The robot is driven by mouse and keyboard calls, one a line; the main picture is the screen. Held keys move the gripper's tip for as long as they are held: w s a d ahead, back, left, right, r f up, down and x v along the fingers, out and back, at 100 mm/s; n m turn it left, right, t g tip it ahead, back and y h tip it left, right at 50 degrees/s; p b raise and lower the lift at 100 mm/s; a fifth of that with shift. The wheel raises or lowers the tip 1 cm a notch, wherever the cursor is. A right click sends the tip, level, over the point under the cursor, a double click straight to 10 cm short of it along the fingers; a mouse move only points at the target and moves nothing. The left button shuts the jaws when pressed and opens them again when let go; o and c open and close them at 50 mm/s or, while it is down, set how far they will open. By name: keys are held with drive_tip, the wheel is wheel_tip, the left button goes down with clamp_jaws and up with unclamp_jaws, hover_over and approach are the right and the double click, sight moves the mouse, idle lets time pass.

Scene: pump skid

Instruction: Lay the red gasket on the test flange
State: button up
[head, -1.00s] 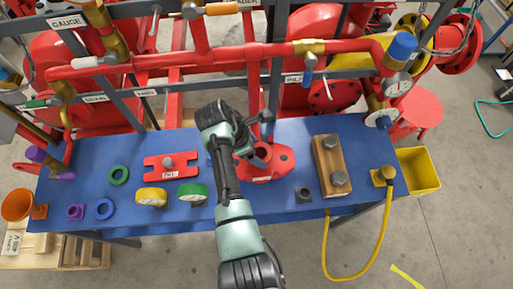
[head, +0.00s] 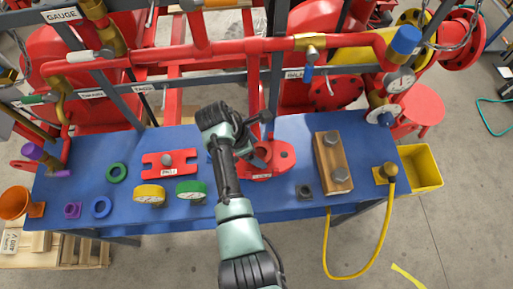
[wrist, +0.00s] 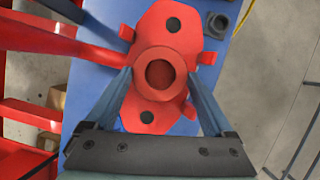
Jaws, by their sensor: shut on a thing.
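The red gasket (wrist: 143,84) is a thick ring held between the two fingers of my gripper (wrist: 161,74) in the wrist view. It lies in line with the middle of the test flange (wrist: 172,42), a red plate with dark bolt holes; I cannot tell whether they touch. In the head view the flange (head: 286,160) sits on the blue bench, right of centre. My gripper (head: 256,150) is over its left part, and my arm hides some of it. The gasket shows there only as a small red patch, hard to separate from the flange.
Red pipework (head: 200,54) runs behind and above. A yellow bin (head: 427,182) stands at the right.

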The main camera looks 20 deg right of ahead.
drive_tip(key=shift+f+b, duration=0.5)
drive_tip(key=shift+f, duration=0.25)
drive_tip(key=o, duration=1.1)
drive_tip(key=b+v, duration=0.1)
drive_tip(key=v, duration=1.2)
